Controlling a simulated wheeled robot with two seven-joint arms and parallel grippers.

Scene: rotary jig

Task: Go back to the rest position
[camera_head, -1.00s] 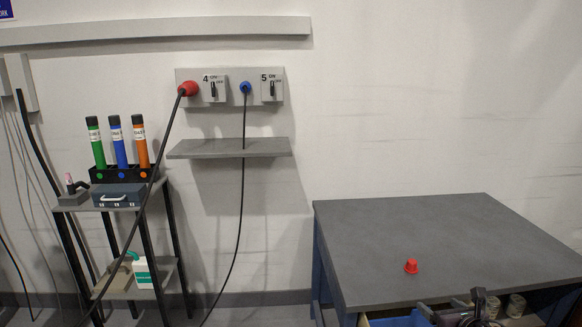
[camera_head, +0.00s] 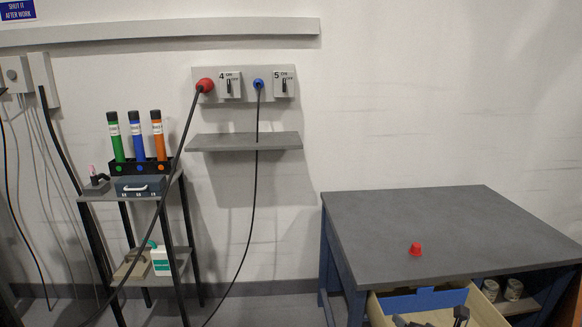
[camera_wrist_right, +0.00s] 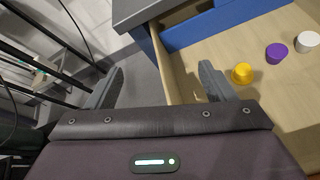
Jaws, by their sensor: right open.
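My right gripper (camera_wrist_right: 158,84) is open, its two dark fingers spread apart with nothing between them in the right wrist view. Its dark fingertips (camera_head: 431,318) seem to show at the bottom edge of the head view, in front of or over an open wooden drawer (camera_head: 490,313). In the wrist view one finger overlaps the drawer's wooden floor (camera_wrist_right: 235,105) and the other is over the room floor. My left gripper is not in view.
A red cap (camera_head: 416,250) stands on the grey bench (camera_head: 440,215). A yellow cap (camera_wrist_right: 242,73), a purple cap (camera_wrist_right: 277,53) and a white cap (camera_wrist_right: 307,41) are in the drawer. A rack (camera_head: 135,196) stands left; open floor lies between.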

